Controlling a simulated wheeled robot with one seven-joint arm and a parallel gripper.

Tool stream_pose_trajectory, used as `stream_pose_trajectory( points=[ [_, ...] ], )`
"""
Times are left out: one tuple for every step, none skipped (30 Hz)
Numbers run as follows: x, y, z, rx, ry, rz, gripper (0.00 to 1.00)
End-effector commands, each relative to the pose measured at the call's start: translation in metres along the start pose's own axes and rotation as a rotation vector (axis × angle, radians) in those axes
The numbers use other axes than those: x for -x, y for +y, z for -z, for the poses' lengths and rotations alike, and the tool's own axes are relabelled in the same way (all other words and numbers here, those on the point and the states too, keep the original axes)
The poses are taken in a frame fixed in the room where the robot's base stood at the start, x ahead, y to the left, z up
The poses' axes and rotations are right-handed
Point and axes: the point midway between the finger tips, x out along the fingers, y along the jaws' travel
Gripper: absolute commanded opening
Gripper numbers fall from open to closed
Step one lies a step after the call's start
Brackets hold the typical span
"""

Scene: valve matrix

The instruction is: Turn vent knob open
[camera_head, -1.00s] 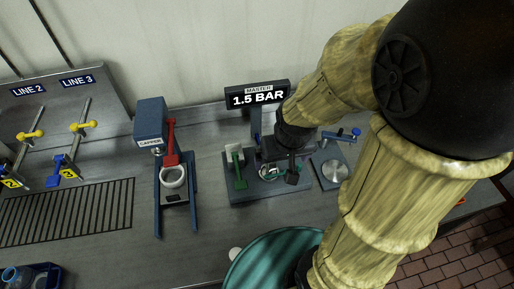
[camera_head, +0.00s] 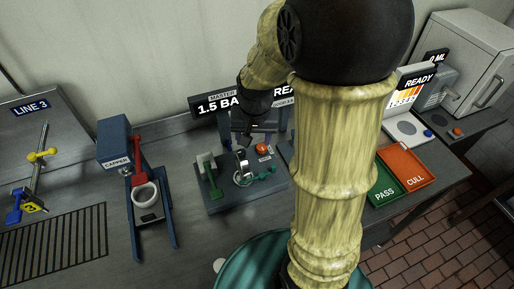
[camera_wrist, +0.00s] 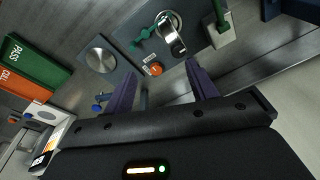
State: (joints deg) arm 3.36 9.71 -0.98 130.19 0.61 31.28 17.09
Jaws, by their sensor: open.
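The test station (camera_head: 215,204) is a grey-blue base on the bench under the master gauge display (camera_head: 225,103), which reads 1.5 BAR. On it are a round metal clamp ring (camera_head: 243,168), a green-handled valve (camera_head: 265,174), a green lever (camera_head: 213,180) and an orange knob (camera_head: 262,149) with a small white label I cannot read. I cannot tell for sure which is the vent knob. In the wrist view the orange knob (camera_wrist: 153,69) lies beyond and between my spread purple fingers. My gripper (camera_wrist: 160,70) is open and empty, apart from the knob.
The capper (camera_head: 115,142) with its red lever stands left of the station. A round metal plate (camera_wrist: 100,55) and a blue knob (camera_wrist: 97,107) are close by. Green and red trays (camera_head: 405,165) lie to the right. My arm hides part of the bench.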

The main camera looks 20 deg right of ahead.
Motion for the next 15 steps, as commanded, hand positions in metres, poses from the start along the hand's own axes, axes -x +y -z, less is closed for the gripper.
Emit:
stream_pose_trajectory(
  points=[
    [-0.008,0.002,0.019,-0.083,-0.015,-0.008,0.57],
    [-0.011,0.003,0.029,-0.135,-0.024,-0.014,0.57],
    [-0.014,0.004,0.043,-0.203,-0.037,-0.021,0.57],
    [-0.016,0.006,0.052,-0.255,-0.046,-0.027,0.57],
    [-0.019,0.008,0.062,-0.307,-0.055,-0.034,0.57],
    [-0.023,0.010,0.074,-0.374,-0.066,-0.043,0.57],
    [-0.026,0.012,0.084,-0.425,-0.075,-0.050,0.57],
    [-0.029,0.015,0.092,-0.475,-0.083,-0.058,0.57],
    [-0.032,0.018,0.103,-0.538,-0.093,-0.067,0.57],
    [-0.034,0.020,0.110,-0.581,-0.099,-0.074,0.57],
    [-0.036,0.023,0.117,-0.619,-0.106,-0.081,0.57],
    [-0.038,0.026,0.123,-0.662,-0.111,-0.088,0.57],
    [-0.039,0.028,0.127,-0.688,-0.115,-0.093,0.57],
    [-0.039,0.029,0.130,-0.708,-0.117,-0.096,0.57],
    [-0.040,0.029,0.133,-0.727,-0.120,-0.100,0.57]
  ],
)
